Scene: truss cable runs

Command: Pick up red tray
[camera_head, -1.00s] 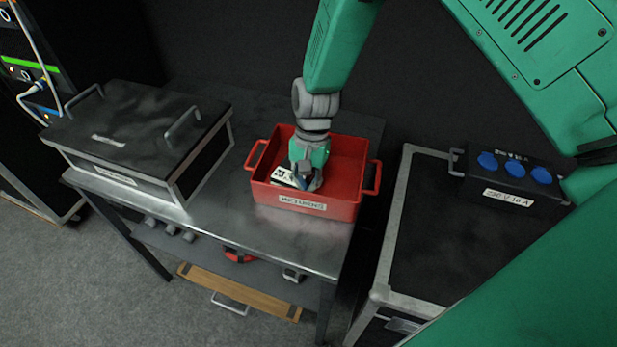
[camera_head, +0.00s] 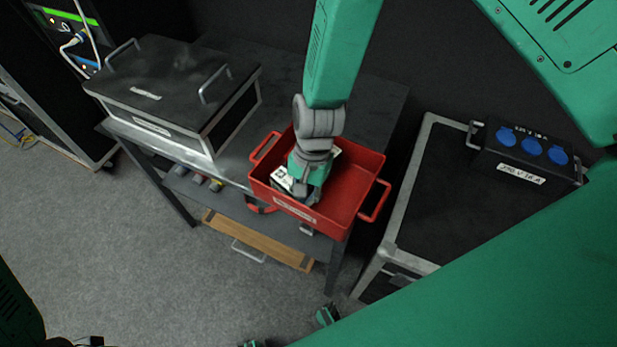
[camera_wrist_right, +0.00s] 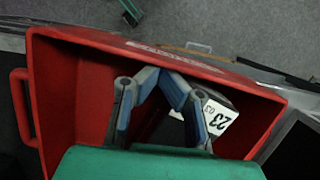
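The red tray (camera_head: 362,181) has a handle at each end and a white label on its front. It is tilted and raised, partly over the dark table's front edge. My right gripper (camera_head: 303,190) reaches down inside it near the front wall. In the right wrist view, the gripper's blue-padded fingers (camera_wrist_right: 160,80) come together at the tips by the inside of the tray's front wall (camera_wrist_right: 75,42). The exact contact is hard to see. A dark box with a white label (camera_wrist_right: 217,115) lies in the tray beside the fingers.
A black case (camera_head: 175,85) stands left on the metal-topped table (camera_head: 232,163). A black road case (camera_head: 450,190) stands right, with a blue-socket power box (camera_head: 525,153) on it. A lower shelf holds small items, with a wooden board (camera_head: 255,240) in front.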

